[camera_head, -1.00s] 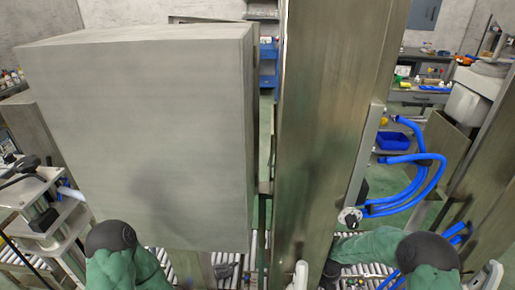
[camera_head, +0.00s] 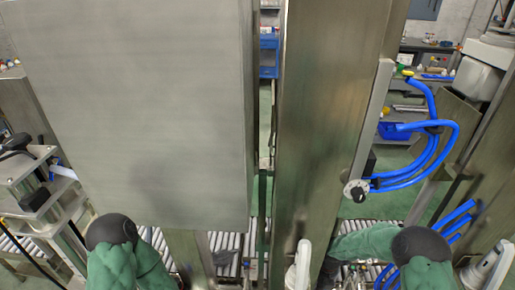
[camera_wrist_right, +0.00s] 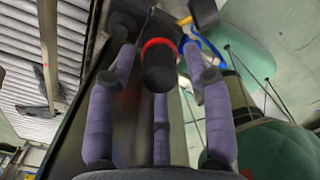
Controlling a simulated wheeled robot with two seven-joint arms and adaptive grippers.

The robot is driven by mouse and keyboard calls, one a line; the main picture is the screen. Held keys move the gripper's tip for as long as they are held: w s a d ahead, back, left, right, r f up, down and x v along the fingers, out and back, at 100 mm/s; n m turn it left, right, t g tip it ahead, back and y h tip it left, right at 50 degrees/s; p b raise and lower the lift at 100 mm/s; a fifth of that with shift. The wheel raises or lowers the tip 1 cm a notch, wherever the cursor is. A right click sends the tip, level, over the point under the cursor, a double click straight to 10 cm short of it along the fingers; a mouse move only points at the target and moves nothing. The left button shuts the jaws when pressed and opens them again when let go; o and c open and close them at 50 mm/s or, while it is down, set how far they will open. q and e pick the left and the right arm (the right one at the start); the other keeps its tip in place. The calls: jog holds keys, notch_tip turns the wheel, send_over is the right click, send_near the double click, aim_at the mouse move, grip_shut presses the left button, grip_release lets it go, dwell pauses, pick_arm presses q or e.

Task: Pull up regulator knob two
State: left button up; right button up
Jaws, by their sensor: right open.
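In the right wrist view a black knob (camera_wrist_right: 159,66) with a red ring sits between the fingers of my right gripper (camera_wrist_right: 160,80). The gripper's purple-grey fingers are open on either side of the knob; I cannot tell whether they touch it. In the head view a round black-and-silver knob or dial (camera_head: 356,191) is on the side of the right steel post, beside blue hoses. I cannot tell whether it is the same knob. My right gripper is not clearly visible in the head view. My left arm shows at lower left, but its gripper is out of view.
A large grey cabinet (camera_head: 135,110) fills the left of the head view. A steel post (camera_head: 322,130) stands in the middle. Blue hoses (camera_head: 440,150) loop at the right. A roller conveyor (camera_head: 230,243) runs low behind my arms.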

grip_shut()
jog(key=shift+r+p, duration=0.4)
jog(key=shift+p, duration=0.05)
dwell(0.4)
grip_release()
notch_tip(320, 180, up, 7)
jog(key=p, duration=0.6)
jog(key=shift+p, duration=0.3)
